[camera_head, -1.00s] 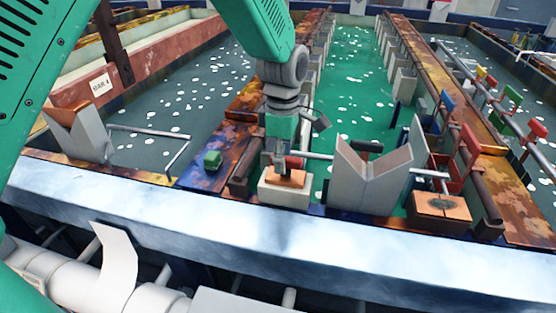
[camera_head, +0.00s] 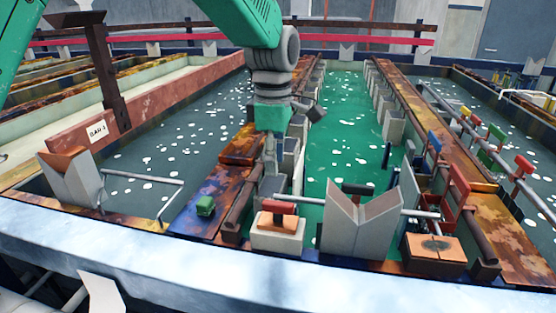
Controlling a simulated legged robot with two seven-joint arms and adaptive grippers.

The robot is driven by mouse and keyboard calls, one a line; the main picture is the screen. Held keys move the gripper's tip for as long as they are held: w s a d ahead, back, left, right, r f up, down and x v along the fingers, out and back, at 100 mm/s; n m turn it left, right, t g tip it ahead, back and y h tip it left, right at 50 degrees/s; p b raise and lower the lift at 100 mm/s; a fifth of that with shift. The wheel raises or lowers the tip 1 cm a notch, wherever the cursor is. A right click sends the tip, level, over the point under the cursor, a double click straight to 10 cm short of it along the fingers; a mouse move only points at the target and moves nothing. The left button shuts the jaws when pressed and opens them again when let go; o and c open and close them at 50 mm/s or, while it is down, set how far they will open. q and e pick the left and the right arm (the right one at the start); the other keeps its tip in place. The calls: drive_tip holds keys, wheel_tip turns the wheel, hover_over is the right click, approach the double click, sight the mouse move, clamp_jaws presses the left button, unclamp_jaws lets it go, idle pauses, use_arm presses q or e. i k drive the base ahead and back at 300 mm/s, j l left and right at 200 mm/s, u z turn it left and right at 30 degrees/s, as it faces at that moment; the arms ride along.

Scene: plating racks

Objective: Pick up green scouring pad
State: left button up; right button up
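My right gripper is not in view.
A pale block with a red-handled bar (camera_head: 278,236) stands in front of the gripper. A grey V-shaped holder (camera_head: 360,225) is to its right, another (camera_head: 72,180) at far left. A metal bar frame (camera_head: 145,179) lies left of the pad. A broad pale rim (camera_head: 190,268) crosses the front.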

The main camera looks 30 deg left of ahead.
sight(205, 205)
drive_tip(key=k, duration=1.5)
